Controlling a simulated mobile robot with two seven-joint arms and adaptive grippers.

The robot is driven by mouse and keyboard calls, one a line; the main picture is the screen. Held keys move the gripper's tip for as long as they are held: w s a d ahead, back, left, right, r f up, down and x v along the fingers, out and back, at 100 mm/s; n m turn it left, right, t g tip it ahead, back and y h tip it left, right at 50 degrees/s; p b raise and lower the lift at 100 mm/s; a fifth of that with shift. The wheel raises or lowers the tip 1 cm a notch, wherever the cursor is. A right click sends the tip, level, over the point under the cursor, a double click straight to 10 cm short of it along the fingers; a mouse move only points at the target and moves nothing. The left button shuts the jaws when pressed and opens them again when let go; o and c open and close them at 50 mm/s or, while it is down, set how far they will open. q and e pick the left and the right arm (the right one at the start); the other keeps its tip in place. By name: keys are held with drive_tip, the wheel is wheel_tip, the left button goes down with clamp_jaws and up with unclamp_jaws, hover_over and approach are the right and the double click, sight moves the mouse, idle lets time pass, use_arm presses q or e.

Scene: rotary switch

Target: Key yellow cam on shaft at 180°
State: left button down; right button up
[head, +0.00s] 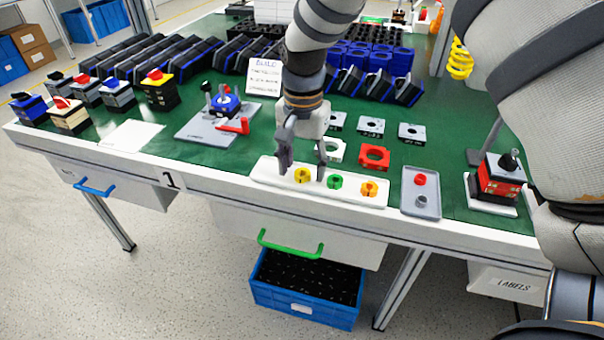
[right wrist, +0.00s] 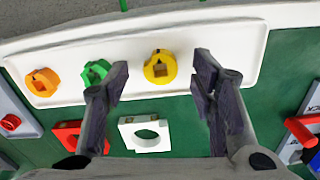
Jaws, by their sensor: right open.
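In the right wrist view the yellow cam (right wrist: 160,67) is a round disc with a square hole and a raised nub. My right gripper (head: 303,170) is open above the tray, its fingers on either side of the yellow cam and apart from it. A grey plate (head: 195,130) to the left carries a blue round part (head: 224,103) with a red lever (head: 233,126). I cannot make out the shaft clearly. My left gripper is not in view.
The white tray (head: 265,172) also holds a green cam (head: 335,182) and an orange cam (head: 369,188). A red square plate (head: 374,157) and white plate lie behind. A grey tray (head: 421,204) stands to the right. Finished switches line the left.

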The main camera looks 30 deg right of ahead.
drive_tip(key=shift+f, duration=0.35)
drive_tip(key=c, duration=0.9)
drive_tip(key=shift+o, duration=0.2)
